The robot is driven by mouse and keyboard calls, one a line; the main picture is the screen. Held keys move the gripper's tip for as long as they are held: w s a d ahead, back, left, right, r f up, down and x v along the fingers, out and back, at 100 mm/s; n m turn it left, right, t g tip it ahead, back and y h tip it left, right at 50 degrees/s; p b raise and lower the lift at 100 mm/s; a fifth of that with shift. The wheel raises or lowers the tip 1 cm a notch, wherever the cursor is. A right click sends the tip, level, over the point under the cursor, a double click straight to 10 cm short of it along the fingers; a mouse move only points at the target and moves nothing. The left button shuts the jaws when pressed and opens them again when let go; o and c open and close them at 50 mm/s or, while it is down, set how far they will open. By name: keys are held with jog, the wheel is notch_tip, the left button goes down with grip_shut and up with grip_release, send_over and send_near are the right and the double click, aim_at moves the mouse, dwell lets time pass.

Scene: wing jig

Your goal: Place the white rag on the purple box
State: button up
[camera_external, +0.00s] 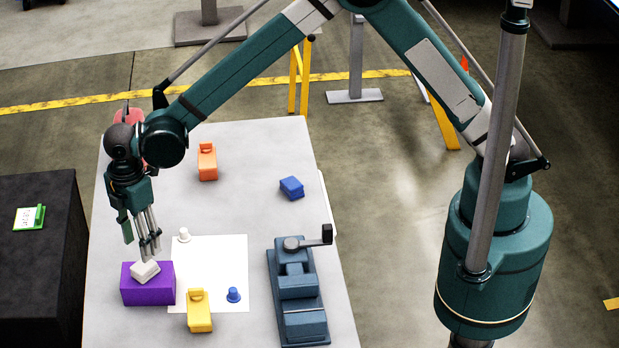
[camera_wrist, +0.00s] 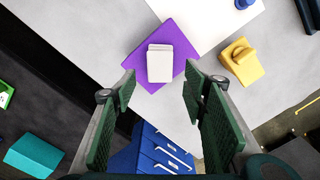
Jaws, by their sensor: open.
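The purple box (camera_external: 148,291) stands near the left front of the table. The white rag (camera_external: 145,272), a small folded block, rests on top of the box. In the wrist view the rag (camera_wrist: 160,63) lies on the purple top (camera_wrist: 177,38), wholly within its outline. My gripper (camera_external: 149,256) is right above the rag in the external view. In the wrist view its two green fingers (camera_wrist: 160,90) are spread apart with nothing between them, and the rag lies beyond their tips. I cannot tell whether a fingertip touches the rag.
A white sheet (camera_external: 222,260) lies right of the box, with a yellow block (camera_external: 199,312), a blue cup-like piece (camera_external: 233,295) and a white one (camera_external: 184,235). A vise (camera_external: 297,290) stands further right. Orange (camera_external: 207,162) and blue (camera_external: 291,188) blocks sit farther back. A black table (camera_external: 40,260) is at left.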

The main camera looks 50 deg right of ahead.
jog(key=shift+r, duration=2)
jog(key=s+d+r+m+t, duration=0.1)
jog(key=d+r+m, duration=0.2)
jog(key=d+r, duration=0.6)
jog(key=d+r+m+t+y, duration=0.15)
jog(key=d+r, duration=0.25)
jog(key=d, duration=1)
jog(key=s+d+r+m+t, duration=0.1)
jog(key=d+r+m, duration=0.3)
jog(key=d+r, duration=0.5)
jog(key=s+d+f+m+t, duration=0.1)
jog(key=s+d+m, duration=0.3)
jog(key=s+d, duration=0.6)
jog(key=s+d+f+m+t+h, duration=0.1)
jog(key=s+d+m, duration=0.4)
jog(key=s+d, duration=0.6)
jog(key=shift+s+d+t, duration=0.2)
jog(key=shift+d+t, duration=0.65)
jog(key=shift+d, duration=3.4)
